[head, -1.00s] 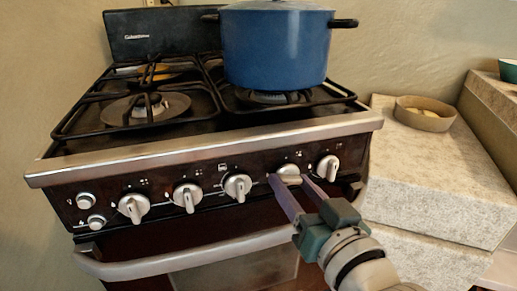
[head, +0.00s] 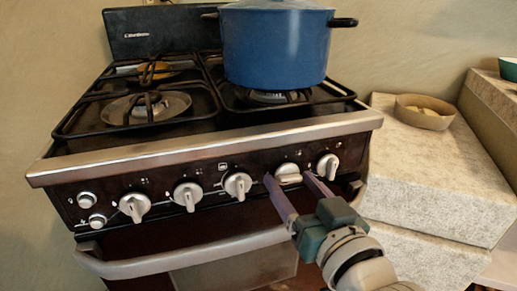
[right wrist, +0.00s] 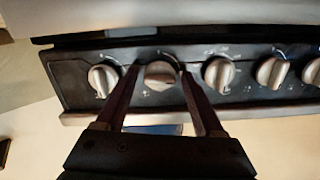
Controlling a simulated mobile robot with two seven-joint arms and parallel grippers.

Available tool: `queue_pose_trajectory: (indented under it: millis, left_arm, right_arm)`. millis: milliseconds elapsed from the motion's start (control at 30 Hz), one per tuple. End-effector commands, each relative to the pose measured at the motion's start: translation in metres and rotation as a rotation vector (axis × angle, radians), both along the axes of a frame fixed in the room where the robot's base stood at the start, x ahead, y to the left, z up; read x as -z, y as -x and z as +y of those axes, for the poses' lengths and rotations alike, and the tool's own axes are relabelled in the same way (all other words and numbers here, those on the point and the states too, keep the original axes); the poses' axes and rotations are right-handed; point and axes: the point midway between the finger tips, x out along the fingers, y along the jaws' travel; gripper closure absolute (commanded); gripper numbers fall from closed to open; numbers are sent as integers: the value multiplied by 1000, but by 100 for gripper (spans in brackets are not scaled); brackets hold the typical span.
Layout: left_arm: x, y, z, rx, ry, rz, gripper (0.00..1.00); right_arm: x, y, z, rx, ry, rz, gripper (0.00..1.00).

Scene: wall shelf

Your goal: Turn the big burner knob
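The stove front has a row of silver knobs. The second knob from the right (head: 288,174) has its grip bar lying nearly level, while the other knobs' bars stand closer to upright. My right gripper (head: 287,178) is open in front of this knob, one finger on each side. In the right wrist view the same knob (right wrist: 160,76) sits between the two spread fingers, with a small gap at the left finger; contact at the right finger is unclear. No label shows which knob is for the big burner. My left gripper is out of view.
The rightmost knob (head: 328,167) is close beside my right finger. The oven handle (head: 190,255) juts out below the knobs. A blue pot (head: 275,48) stands on the right back of the stove. A stone counter (head: 430,185) with a bowl (head: 424,115) is to the right.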

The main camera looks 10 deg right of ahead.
Motion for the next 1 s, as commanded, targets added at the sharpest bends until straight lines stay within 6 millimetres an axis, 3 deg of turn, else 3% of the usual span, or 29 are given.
queue_pose_trajectory:
  millis: [367,467,800,1000]
  left_arm:
    - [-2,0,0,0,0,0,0]
    - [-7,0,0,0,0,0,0]
    - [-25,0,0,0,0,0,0]
    - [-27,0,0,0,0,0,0]
  right_arm:
    - [-1,3,0,0,0,1,20]
    - [-2,14,-2,0,0,3,20]
    - [-7,80,-10,-1,0,4,20]
    - [-8,97,-12,0,0,1,20]
